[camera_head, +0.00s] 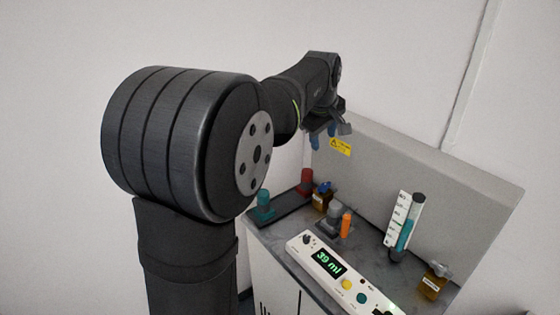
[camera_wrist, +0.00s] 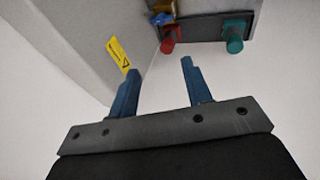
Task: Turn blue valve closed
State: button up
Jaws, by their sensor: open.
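The blue valve (camera_head: 323,187) sits on a small amber body near the back wall of the bench, beside a red-topped part (camera_head: 307,177).
A teal knob (camera_head: 263,206) stands on the dark plate at left. A grey fitting (camera_head: 334,216), orange cylinder (camera_head: 346,225), display box reading 39 ml (camera_head: 329,264), graduated tube (camera_head: 405,225) and second amber valve (camera_head: 433,281) stand rightward. The back panel (camera_head: 430,180) rises behind.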

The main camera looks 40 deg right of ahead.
jog(key=f+m, duration=0.1)
jog(key=m, duration=1.2)
send_near(324, 185)
jog(key=x, duration=0.8)
jog(key=shift+w+d+f, duration=0.1)
jog(key=shift+d+f, duration=0.1)
jog(key=shift+f, duration=0.1)
grip_shut()
